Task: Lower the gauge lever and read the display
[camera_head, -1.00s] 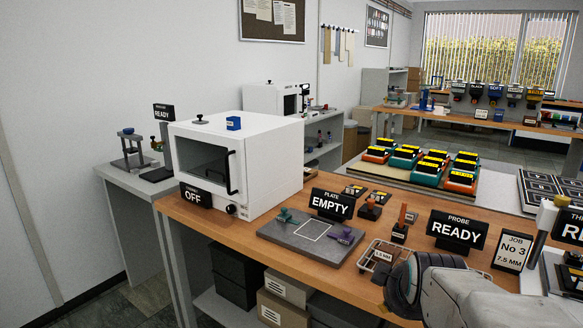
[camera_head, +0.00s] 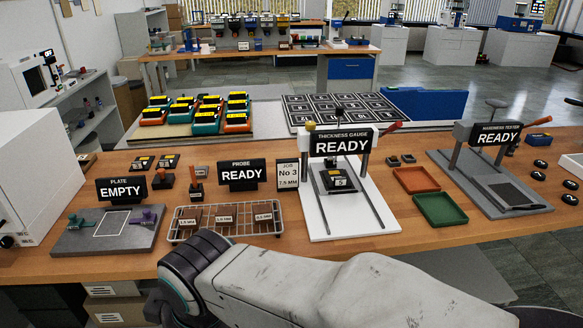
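The thickness gauge (camera_head: 312,211) stands on the wooden bench with a white base, and its display (camera_head: 341,142) reads READY. A lever with a red handle (camera_head: 390,127) sticks up and out at the gauge's right side. A yellow knob (camera_head: 310,126) shows at its left and a black knob (camera_head: 338,112) on top. A small dark block with a white label (camera_head: 339,182) sits on the gauge's stage below the display. My arm crosses the foreground below the bench's front edge. My gripper is not in view.
A wire rack (camera_head: 228,222) with several brown labelled pieces stands left of the gauge, beside a PROBE READY sign (camera_head: 243,174) and a job card (camera_head: 287,174). Red (camera_head: 416,180) and green (camera_head: 440,208) trays lie to the right, then the hardness tester (camera_head: 490,190).

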